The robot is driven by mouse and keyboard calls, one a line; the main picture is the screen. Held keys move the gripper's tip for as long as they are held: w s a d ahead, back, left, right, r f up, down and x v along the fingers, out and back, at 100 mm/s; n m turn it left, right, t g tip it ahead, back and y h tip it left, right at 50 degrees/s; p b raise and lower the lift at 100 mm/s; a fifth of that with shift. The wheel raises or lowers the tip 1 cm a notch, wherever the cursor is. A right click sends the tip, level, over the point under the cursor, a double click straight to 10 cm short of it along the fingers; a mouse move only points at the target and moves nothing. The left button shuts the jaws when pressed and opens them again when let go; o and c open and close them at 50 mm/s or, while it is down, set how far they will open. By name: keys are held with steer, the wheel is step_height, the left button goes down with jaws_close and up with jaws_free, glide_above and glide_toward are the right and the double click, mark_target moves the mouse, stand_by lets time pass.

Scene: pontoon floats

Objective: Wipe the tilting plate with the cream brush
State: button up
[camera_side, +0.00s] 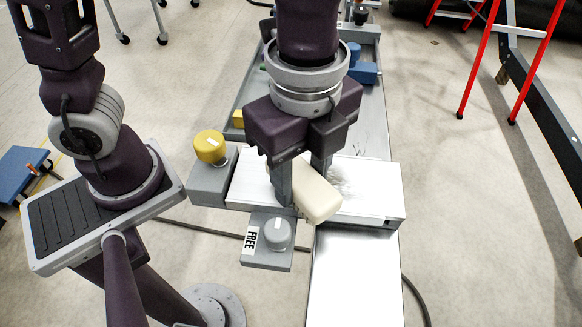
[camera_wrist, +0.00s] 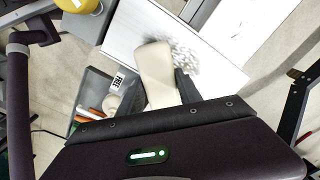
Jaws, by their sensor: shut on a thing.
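The cream brush (camera_side: 316,197) is held between the fingers of my gripper (camera_side: 300,182), which is shut on it. In the wrist view the brush (camera_wrist: 157,68) reaches out from my gripper (camera_wrist: 160,92) over the white plate. The tilting plate (camera_side: 249,182) lies under the brush; it also shows in the wrist view (camera_wrist: 128,32). Grey speckled marks (camera_side: 342,182) lie on the plate beside the brush, and they also show in the wrist view (camera_wrist: 187,58). I cannot tell whether the brush touches the plate.
A yellow knob (camera_side: 210,146) sits on a grey block at the plate's left. A grey knob (camera_side: 277,233) stands on a grey tab marked FREE in front. A long tray behind holds blue items (camera_side: 362,71). A white surface (camera_side: 355,280) lies in front. Red trestle legs stand at right.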

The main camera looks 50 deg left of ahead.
mark_target(328, 180)
steer(key=shift+w+a, duration=2.45)
steer(key=shift+a, duration=0.1)
steer(key=shift+w+d, duration=0.5)
steer(key=shift+d, duration=0.3)
steer(key=shift+s+d, duration=2.4)
steer(key=shift+s, duration=0.1)
steer(key=shift+d, duration=0.25)
steer(key=shift+w+d, duration=0.25)
steer(key=shift+w, duration=0.4)
steer(key=shift+w+a, duration=2.4)
steer(key=shift+a, duration=0.05)
steer(key=shift+w, duration=0.25)
steer(key=shift+w+d, duration=0.25)
steer(key=shift+d, duration=0.05)
steer(key=shift+w+d, duration=0.15)
steer(key=shift+d, duration=0.15)
steer(key=shift+s+d, duration=2.4)
steer(key=shift+s, duration=0.05)
steer(key=shift+s+d, duration=0.15)
steer(key=shift+d, duration=0.1)
steer(key=shift+w+d, duration=0.5)
steer(key=shift+w, duration=0.1)
steer(key=shift+w+a, duration=2.65)
steer(key=shift+a, duration=0.1)
step_height(328, 180, up, 8)
